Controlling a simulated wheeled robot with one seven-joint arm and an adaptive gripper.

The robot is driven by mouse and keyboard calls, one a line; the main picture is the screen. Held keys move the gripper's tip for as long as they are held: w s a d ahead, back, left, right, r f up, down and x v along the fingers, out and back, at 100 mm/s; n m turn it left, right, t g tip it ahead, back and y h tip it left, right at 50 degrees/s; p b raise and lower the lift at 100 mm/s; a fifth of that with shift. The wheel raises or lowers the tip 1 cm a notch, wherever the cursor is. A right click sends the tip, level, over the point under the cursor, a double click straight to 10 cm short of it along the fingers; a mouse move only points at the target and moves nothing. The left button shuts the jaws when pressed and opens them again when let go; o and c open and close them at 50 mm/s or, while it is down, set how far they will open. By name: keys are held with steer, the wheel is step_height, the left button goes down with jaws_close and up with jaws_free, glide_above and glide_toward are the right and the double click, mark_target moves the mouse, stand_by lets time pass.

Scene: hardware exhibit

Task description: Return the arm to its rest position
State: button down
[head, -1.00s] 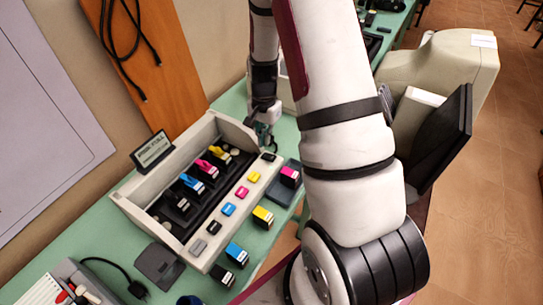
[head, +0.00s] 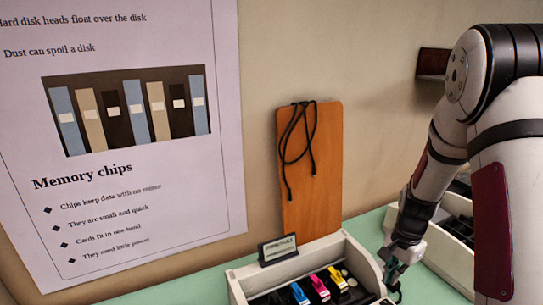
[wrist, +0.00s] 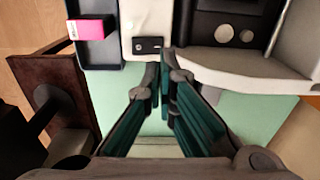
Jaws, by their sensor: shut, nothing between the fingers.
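My gripper (head: 393,285) is at the right of the head view, beside the right end of a pale cartridge box (head: 366,262). My pale arm comes down to it from the upper right. In the wrist view my gripper (wrist: 162,72) has its teal-padded fingers shut with nothing held. Its fingertips are close to the box edge (wrist: 235,62), over the green table (wrist: 255,112). I cannot tell whether they touch the box.
Yellow, pink and blue cartridges (head: 318,286) sit in the box. Another pale box (head: 445,250) stands behind my arm. An orange board (head: 325,190) with a black cable leans on the wall. A pink-ended cartridge (wrist: 88,30) lies in a dark tray.

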steer(key=s+a+r+n+t, duration=0.1)
steer(key=s+a+r+n, duration=0.1)
steer(key=a+r, duration=0.35)
steer(key=s+a+r+n+t, duration=0.1)
steer(key=s+a+r+n, duration=0.1)
steer(key=r, duration=0.6)
steer(key=s+a+r+n+t, duration=0.1)
steer(key=a+r+n, duration=0.2)
steer(key=r, duration=0.4)
steer(key=s+a+r+n+t, duration=0.1)
steer(key=s+a+r+n, duration=0.2)
steer(key=s, duration=0.4)
steer(key=s+a+r+n+t, duration=0.1)
steer(key=s+a+r+n, duration=0.2)
steer(key=s+r, duration=0.3)
steer(key=shift+s+a+n, duration=0.3)
steer(key=shift+s+a, duration=0.15)
steer(key=shift+s, duration=0.6)
steer(key=shift+r, duration=0.1)
